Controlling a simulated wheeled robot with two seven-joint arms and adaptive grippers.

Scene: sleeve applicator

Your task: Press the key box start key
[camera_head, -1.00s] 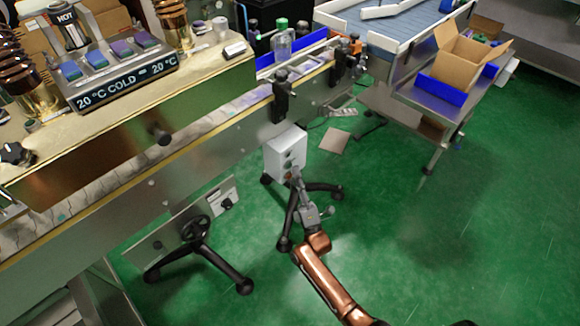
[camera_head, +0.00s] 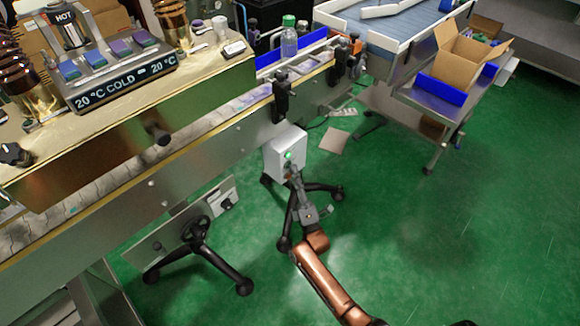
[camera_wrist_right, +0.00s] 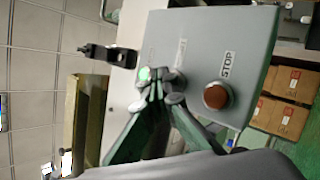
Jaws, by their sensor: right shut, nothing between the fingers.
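The key box (camera_head: 276,160) is a light grey box on a black-legged stand beside the conveyor. A green key (camera_head: 288,155) on its face glows; it also shows in the right wrist view (camera_wrist_right: 145,74). A red stop key (camera_wrist_right: 216,95) with a STOP label is to its right in that view. My right gripper (camera_head: 294,173) is shut and empty, its fingertips at the box face. In the wrist view the fingertips (camera_wrist_right: 160,88) overlap the edge of the green key; I cannot tell whether they touch it. My left gripper is not in view.
A cardboard box (camera_head: 461,65) sits on a table at upper right. Green floor at right is open.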

